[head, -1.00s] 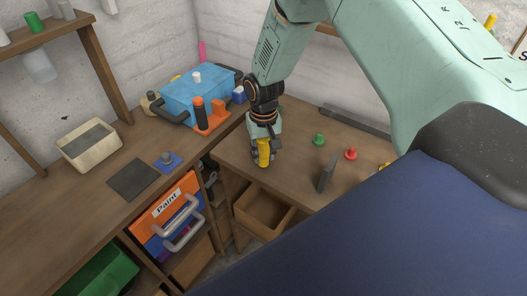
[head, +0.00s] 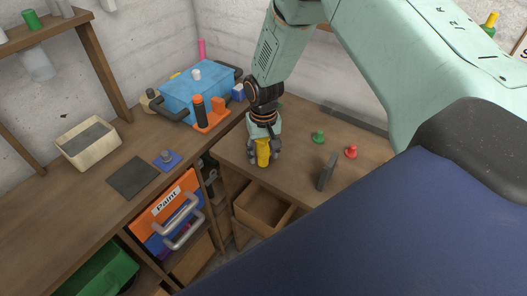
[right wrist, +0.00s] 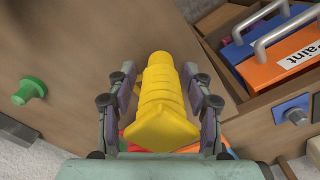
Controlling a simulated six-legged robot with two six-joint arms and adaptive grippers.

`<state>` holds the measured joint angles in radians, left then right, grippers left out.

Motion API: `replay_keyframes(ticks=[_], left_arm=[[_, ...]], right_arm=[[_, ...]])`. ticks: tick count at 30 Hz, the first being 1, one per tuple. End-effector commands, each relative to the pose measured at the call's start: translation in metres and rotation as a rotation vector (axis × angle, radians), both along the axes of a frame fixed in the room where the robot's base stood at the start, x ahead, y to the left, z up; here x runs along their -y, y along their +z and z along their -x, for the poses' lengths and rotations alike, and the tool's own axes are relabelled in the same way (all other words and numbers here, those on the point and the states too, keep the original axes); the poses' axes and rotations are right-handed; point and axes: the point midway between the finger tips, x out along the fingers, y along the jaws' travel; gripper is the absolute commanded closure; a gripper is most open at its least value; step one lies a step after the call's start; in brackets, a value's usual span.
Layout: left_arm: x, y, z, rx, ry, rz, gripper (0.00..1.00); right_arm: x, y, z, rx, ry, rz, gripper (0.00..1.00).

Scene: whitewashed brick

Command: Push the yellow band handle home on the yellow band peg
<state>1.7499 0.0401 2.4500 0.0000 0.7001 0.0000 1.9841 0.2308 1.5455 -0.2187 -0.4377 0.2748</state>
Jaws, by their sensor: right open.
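The yellow band handle (head: 263,154) stands near the left end of the right-hand bench. In the right wrist view the ridged yellow handle (right wrist: 160,98) lies between my fingers. My right gripper (head: 264,156) is open around it, with a finger on each side. In the right wrist view gaps show between the fingers (right wrist: 160,95) and most of the handle. The yellow band peg is hidden, so I cannot tell how far the handle sits on it. My left gripper is not in view.
A green peg (head: 319,137), a red peg (head: 351,152) and an upright grey plate (head: 327,172) stand to the right on the bench. An open drawer (head: 262,208) juts out below. A blue toolbox (head: 192,97) and an orange holder (head: 213,119) stand to the left.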

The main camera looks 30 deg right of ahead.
Motion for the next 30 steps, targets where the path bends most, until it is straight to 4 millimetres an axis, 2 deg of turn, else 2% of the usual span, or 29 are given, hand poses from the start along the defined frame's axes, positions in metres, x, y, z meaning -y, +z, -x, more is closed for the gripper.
replay_keyframes(ticks=[8, 21, 30], left_arm=[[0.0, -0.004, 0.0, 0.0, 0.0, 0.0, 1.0], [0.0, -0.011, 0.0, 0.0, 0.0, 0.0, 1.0], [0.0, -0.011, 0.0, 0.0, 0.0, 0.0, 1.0]], right_arm=[[0.0, 0.003, 0.0, 0.0, -0.001, -0.001, 0.49], [0.009, 0.07, -0.001, 0.002, -0.001, -0.001, 0.49], [0.009, 0.081, 0.0, -0.001, 0.0, 0.0, 0.49]])
